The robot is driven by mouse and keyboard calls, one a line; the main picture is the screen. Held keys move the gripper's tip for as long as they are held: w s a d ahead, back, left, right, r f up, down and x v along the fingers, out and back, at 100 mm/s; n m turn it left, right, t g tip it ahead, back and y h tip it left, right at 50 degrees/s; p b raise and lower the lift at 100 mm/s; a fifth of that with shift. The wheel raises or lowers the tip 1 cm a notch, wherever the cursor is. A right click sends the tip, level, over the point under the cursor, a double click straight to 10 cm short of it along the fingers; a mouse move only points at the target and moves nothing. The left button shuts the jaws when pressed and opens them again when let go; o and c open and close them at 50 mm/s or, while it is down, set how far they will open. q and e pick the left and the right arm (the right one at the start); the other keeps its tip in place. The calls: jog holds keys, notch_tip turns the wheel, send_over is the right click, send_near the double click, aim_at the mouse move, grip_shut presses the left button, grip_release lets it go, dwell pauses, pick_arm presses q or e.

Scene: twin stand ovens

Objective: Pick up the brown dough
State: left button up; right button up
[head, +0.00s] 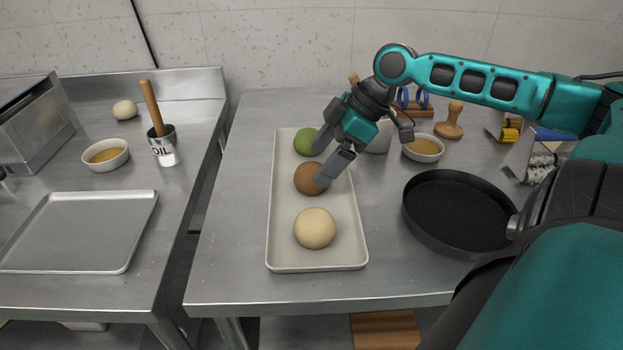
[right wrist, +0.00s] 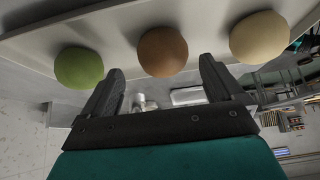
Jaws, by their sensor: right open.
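The brown dough (head: 309,179) is a round ball in the middle of a long beige tray (head: 277,235). A green dough ball (head: 305,142) lies behind it and a pale dough ball (head: 315,228) in front. My right gripper (head: 322,164) is open over the tray, with one finger by the brown dough and covering part of its right side. In the right wrist view the brown dough (right wrist: 162,52) shows beyond the gap between the open fingers, with nothing held. I cannot tell whether a finger touches it. My left gripper is not in view.
A black pan (head: 455,212) stands right of the tray, with a bowl (head: 423,149) behind it. A second table at left holds an empty metal tray (head: 80,232), an oil pot (head: 164,148) and a bowl (head: 105,155). Bare table lies left of the beige tray.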

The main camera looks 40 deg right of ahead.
aim_at(300, 185)
jog(key=shift+a+b+x, duration=0.2)
jog(key=shift+b+x, duration=1)
jog(key=shift+x, duration=0.95)
jog(key=shift+s+r, duration=0.1)
jog(key=shift+c, duration=0.2)
jog(key=c, duration=0.8)
